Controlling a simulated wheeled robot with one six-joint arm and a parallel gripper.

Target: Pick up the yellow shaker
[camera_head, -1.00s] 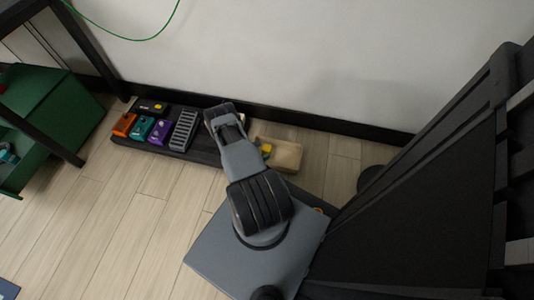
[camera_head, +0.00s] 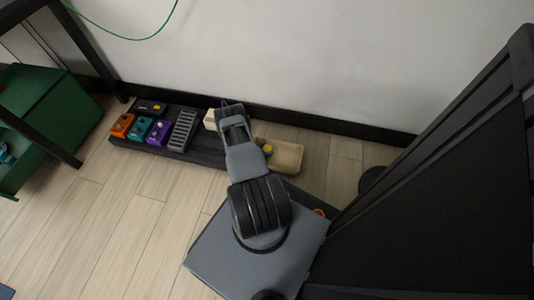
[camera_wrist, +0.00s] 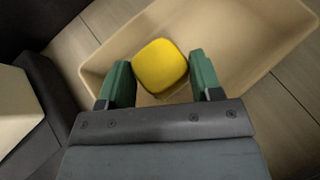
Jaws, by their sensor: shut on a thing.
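The yellow shaker (camera_wrist: 160,66) shows between the two green fingers of my gripper (camera_wrist: 160,75) in the wrist view. My gripper is shut on it. The shaker is over the tan tray (camera_wrist: 245,62), near its left end; I cannot tell whether it still touches the tray floor. In the head view a small part of the yellow shaker (camera_head: 267,149) shows beside my arm at the tray's (camera_head: 288,157) left side. My fingers are hidden behind my arm there.
A black pedalboard (camera_head: 205,155) with several coloured pedals stands left of the tray, by the wall. A cream block (camera_head: 210,119) sits at its right end, partly behind my arm. A green bin (camera_head: 45,110) is at the far left. Floor in front is clear.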

